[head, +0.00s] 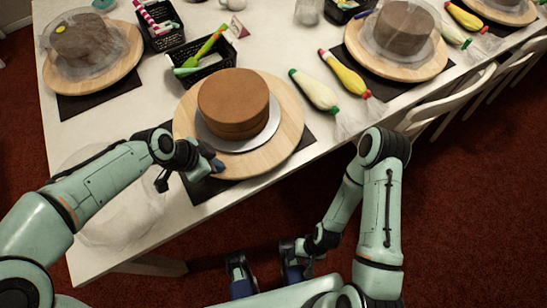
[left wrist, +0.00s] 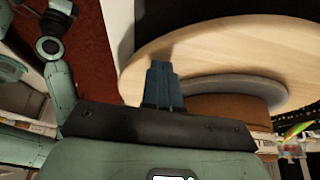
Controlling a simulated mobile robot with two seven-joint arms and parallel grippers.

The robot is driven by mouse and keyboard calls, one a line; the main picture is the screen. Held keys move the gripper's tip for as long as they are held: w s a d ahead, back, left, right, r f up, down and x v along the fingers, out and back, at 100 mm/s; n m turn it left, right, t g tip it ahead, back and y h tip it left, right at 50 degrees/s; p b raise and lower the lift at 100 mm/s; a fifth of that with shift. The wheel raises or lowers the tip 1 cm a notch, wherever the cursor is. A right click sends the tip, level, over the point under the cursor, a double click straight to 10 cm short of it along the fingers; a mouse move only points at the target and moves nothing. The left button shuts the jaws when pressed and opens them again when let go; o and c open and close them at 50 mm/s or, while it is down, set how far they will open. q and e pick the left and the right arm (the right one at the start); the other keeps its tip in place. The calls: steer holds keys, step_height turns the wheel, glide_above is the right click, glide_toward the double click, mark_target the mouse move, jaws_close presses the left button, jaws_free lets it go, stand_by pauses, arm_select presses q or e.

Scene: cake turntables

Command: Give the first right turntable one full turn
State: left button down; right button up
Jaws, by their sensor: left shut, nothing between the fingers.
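The nearest turntable, a round wooden board (head: 285,135), stands on a dark mat at the table's front edge. It bears a grey disc (head: 213,141) and a plain brown cake (head: 233,103). My left gripper (head: 213,166) is shut and empty at the board's near-left rim. In the left wrist view its blue fingers (left wrist: 163,85) overlap the pale board (left wrist: 225,45), with the grey disc and cake beyond; I cannot tell whether they touch it. My right gripper (head: 291,262) hangs low in front of the table, away from the turntable; its jaw state is unclear.
Piping bags (head: 314,91) lie right of the board. A black basket (head: 203,73) with tools stands behind it. Other turntables with wrapped cakes stand at back left (head: 118,62) and back right (head: 430,63). A white chair (head: 440,105) stands at the table's right side.

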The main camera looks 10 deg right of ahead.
mark_target(271, 163)
arm_select(q)
steer(key=shift+d+f, duration=0.1)
arm_select(e)
steer(key=shift+f, duration=0.3)
arm_select(q)
steer(key=d, duration=0.2)
steer(key=s+d, duration=0.1)
steer(key=d, duration=0.1)
steer(key=s+d+b, duration=0.1)
steer(key=d, duration=0.1)
arm_select(e)
steer(key=shift+s+d+f, duration=0.1)
steer(key=shift+f, duration=0.3)
arm_select(q)
steer(key=d, duration=0.6)
steer(key=shift+w+d+f, duration=0.1)
steer(key=shift+w+d, duration=0.15)
arm_select(e)
steer(key=shift+f, duration=0.15)
arm_select(q)
step_height(271, 163, up, 3)
steer(key=shift+r+p, duration=0.1)
steer(key=shift+p, duration=1)
arm_select(e)
step_height(271, 163, up, 2)
